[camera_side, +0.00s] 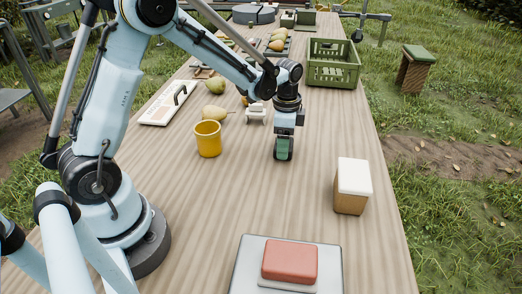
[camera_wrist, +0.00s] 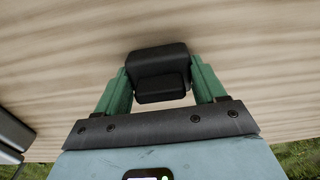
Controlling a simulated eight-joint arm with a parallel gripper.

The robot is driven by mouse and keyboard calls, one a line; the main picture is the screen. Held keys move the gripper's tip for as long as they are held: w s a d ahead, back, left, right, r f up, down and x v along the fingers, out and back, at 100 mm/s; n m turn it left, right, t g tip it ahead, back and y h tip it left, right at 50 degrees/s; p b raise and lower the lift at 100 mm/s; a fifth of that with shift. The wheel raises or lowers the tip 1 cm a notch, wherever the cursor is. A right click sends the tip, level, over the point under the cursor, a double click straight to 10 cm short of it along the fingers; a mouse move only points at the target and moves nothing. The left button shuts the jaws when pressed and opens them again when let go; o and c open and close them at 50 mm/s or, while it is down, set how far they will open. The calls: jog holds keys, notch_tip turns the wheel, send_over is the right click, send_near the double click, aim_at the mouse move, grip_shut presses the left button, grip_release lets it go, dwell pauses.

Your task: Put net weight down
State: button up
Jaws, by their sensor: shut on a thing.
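My gripper (camera_side: 284,148) points straight down over the middle of the wooden table (camera_side: 225,235). In the wrist view its green fingers (camera_wrist: 161,82) are shut on a black block with rounded edges, which I take for the net weight (camera_wrist: 158,62). The block sits between the two fingers, with wood grain all around it. In the side view the fingers hide most of it, and only dark parts show low between them. It is close to the tabletop; I cannot tell whether it touches.
A white-topped brown box (camera_side: 352,187) is at right. A red block (camera_side: 290,261) on a grey plate is in front. A green crate (camera_side: 333,65) stands behind. Bare wood surrounds the gripper.

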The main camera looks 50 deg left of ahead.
jog(key=shift+f, duration=0.1)
jog(key=o, duration=1.3)
notch_tip(320, 180, up, 12)
jog(key=shift+r, duration=0.15)
jog(key=shift+s+d+r+n+t, duration=0.1)
jog(key=shift+s+d+n+t, duration=0.6)
jog(key=shift+s+n+t, duration=1.1)
jog(key=shift+s+d+r+n+t, duration=0.1)
jog(key=shift+s+d+n+t, duration=0.85)
jog(key=shift+s, duration=1.75)
jog(key=shift+s+d+r+n+t, duration=0.1)
jog(key=shift+s+d+n+t, duration=0.55)
jog(key=shift+s+n, duration=1.35)
